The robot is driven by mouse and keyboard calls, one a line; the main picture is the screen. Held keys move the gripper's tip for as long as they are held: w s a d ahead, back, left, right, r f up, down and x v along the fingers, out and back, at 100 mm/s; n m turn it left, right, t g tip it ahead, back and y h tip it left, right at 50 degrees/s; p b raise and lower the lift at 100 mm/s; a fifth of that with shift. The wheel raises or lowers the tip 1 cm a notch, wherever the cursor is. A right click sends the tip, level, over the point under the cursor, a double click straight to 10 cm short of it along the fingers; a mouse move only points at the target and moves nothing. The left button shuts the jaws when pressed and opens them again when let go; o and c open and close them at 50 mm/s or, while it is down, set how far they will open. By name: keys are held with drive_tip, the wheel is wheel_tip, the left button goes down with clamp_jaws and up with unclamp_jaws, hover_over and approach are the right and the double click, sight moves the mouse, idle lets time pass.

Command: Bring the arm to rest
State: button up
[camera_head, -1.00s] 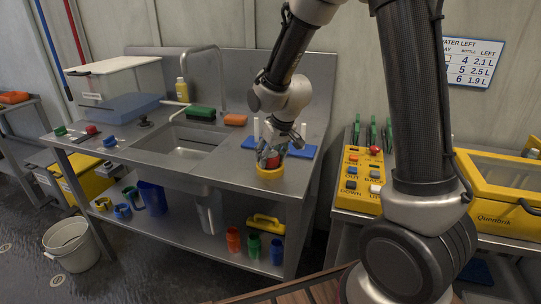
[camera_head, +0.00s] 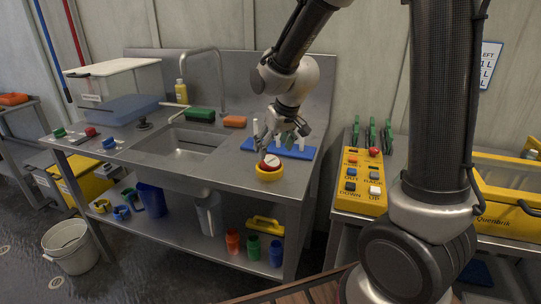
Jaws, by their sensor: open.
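My gripper (camera_head: 283,146) is open and empty at the right end of the steel sink counter (camera_head: 232,174). Its fingers point down, just above and behind a yellow ring-shaped holder (camera_head: 269,175). A round red piece with a pale top (camera_head: 271,161) sits in the holder, apart from the fingers as far as I can tell. A blue rack with white pegs (camera_head: 302,152) lies behind the gripper, partly hidden by it. My arm reaches down to the counter from the top of the view.
A sink (camera_head: 188,147) with a tall tap is left of the gripper. A green sponge (camera_head: 200,115) and an orange sponge (camera_head: 235,121) lie behind it. A yellow button box (camera_head: 361,184) and a yellow lidded case (camera_head: 505,190) stand on the right bench. Coloured cups stand on the lower shelf.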

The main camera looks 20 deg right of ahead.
drive_tip(key=a+v, duration=0.1)
drive_tip(key=v, duration=0.5)
drive_tip(key=s+d+r+m, duration=0.1)
drive_tip(key=s+d+r, duration=0.1)
drive_tip(key=s+d, duration=0.2)
drive_tip(key=s+d+r+m+h, duration=0.1)
drive_tip(key=s+d+r, duration=0.2)
drive_tip(key=s, duration=0.8)
drive_tip(key=s+d+r+m, duration=0.1)
drive_tip(key=s+d+r, duration=0.1)
drive_tip(key=s+d, duration=0.4)
drive_tip(key=shift+s+d, duration=0.4)
drive_tip(key=shift+s, duration=0.85)
drive_tip(key=shift+o, duration=0.4)
drive_tip(key=shift+r, duration=0.1)
